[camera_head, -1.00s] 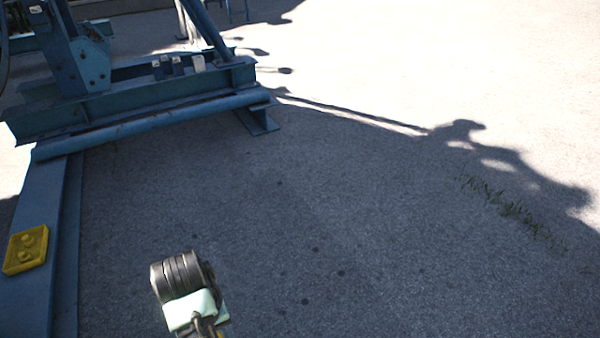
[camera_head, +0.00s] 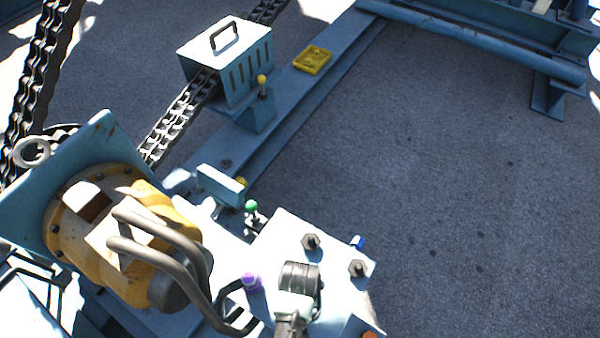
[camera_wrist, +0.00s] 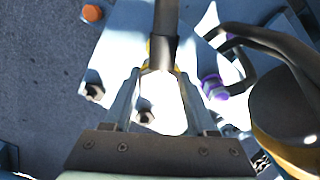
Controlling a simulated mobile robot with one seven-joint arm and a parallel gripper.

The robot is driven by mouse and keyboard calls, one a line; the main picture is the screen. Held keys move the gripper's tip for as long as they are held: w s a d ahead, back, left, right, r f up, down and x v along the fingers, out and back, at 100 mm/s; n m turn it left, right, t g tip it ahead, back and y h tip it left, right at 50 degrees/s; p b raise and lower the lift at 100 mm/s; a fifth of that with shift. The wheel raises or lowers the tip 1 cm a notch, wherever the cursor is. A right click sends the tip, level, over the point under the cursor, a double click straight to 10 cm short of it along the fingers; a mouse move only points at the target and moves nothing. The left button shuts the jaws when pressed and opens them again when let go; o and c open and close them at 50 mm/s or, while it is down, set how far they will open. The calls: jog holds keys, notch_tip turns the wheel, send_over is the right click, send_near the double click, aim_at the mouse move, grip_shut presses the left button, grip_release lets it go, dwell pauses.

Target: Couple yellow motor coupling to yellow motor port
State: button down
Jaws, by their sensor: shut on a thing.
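My gripper (camera_head: 288,326) is at the bottom of the head view, over the pale blue motor plate. In the wrist view its two fingers (camera_wrist: 160,72) are shut on the yellow motor coupling (camera_wrist: 149,49), of which only thin yellow edges show around a dark grey cylindrical body. A dark hose runs from it to the top edge. I cannot say for certain which part is the yellow motor port. A small yellow fitting (camera_head: 241,183) shows beside a pale blue bracket, and a yellow knob (camera_head: 262,80) stands on a blue block farther back. The gripper is apart from both.
A yellow motor (camera_head: 125,235) with thick grey hoses stands left of my gripper. Green (camera_head: 251,206), purple (camera_head: 250,282), blue (camera_head: 357,242) and orange (camera_head: 369,335) fittings surround the plate, which has upright bolts. A chain and guard box (camera_head: 228,50) lie behind. Pavement at right is clear.

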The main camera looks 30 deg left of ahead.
jog(key=shift+s+f+b, duration=0.1)
jog(key=shift+f+b, duration=3.45)
jog(key=shift+b, duration=0.55)
jog(key=shift+f+b, duration=0.4)
jog(key=shift+f, duration=0.45)
jog(key=shift+r+p, duration=0.1)
jog(key=shift+p, duration=0.6)
jog(key=shift+f+b, duration=0.3)
jog(key=shift+f, duration=0.2)
jog(key=shift+c, duration=0.6)
grip_release()
jog(key=shift+s, duration=0.1)
notch_tip(320, 180, up, 13)
jog(key=p, duration=0.4)
